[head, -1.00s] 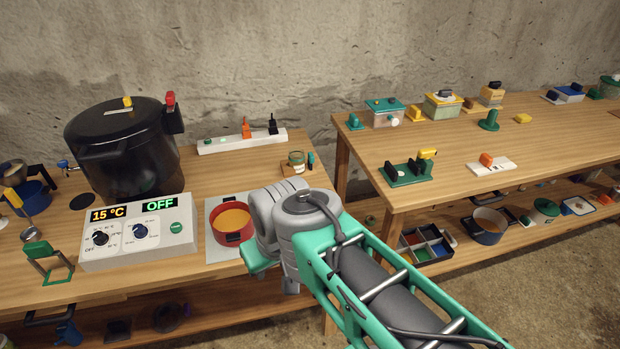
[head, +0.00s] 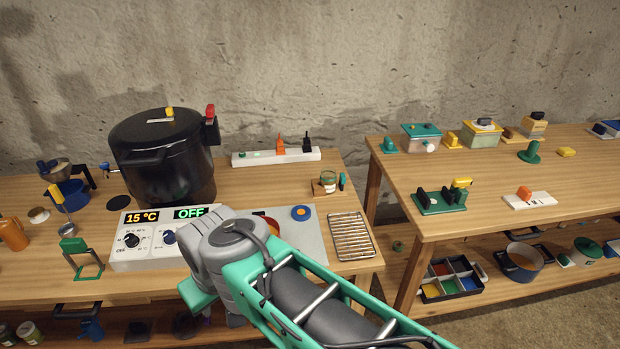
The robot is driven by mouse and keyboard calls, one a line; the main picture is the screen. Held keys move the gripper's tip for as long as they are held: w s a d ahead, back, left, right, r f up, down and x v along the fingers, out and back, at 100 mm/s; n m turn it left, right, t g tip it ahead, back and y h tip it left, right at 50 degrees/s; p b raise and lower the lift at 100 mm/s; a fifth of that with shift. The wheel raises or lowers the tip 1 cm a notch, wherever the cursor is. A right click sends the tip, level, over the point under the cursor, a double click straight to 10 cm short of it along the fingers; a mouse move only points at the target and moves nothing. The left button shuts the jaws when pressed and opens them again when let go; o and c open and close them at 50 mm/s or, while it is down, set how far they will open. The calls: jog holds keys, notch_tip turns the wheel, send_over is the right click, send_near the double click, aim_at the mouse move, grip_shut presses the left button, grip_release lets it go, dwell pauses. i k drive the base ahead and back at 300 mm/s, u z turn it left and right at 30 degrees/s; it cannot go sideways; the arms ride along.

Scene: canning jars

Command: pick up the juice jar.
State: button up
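I cannot tell for certain which thing is the juice jar. A small glass jar (head: 328,180) with a greenish band stands in a wooden holder near the back right of the left table. Two more jars show at the lower left, on the shelf under the table: a dark one with a reddish tint (head: 5,333) and one with a pale lid (head: 29,331). All of these are apart from my arm. My arm reaches in from the bottom right over the front of the left table. Its gripper is not visible, so its fingers cannot be seen.
A black pressure canner (head: 163,160) stands behind a control box (head: 150,240) reading 15 °C and OFF. A red pot is mostly hidden behind my arm. A wire rack (head: 351,236) lies at the table's right end. A gap separates the right table (head: 500,170).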

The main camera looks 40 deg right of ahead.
aim_at(327, 180)
jog(key=z, duration=0.35)
jog(key=i, duration=0.9)
jog(key=z, duration=0.25)
